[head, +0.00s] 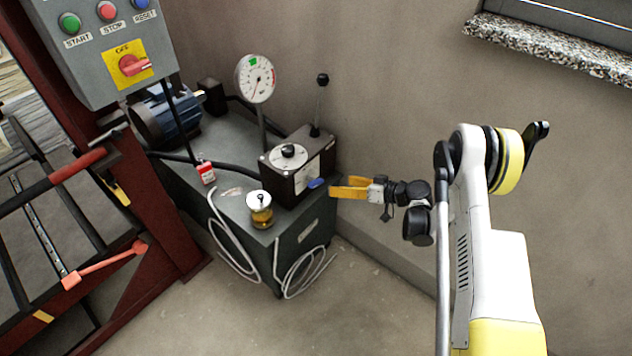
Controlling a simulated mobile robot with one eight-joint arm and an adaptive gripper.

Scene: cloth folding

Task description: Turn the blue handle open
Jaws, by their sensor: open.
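The blue handle (316,183) is a small blue piece at the lower right front of a black valve box (309,172). The box sits on a dark grey hydraulic unit. My gripper (335,189) has orange-yellow fingers and comes in from the right, its fingertips pointing left just right of the blue handle. The fingers are open. A small gap seems to lie between the fingertips and the handle, but whether they touch cannot be told from this angle. The fingers hold nothing that I can see.
A black-knobbed lever (321,100) and a pressure gauge (255,78) stand up near the box. A glass jar (260,210) sits on the grey unit (228,204). White hoses (305,272) hang in front. The wall is close behind; the floor at lower centre is clear.

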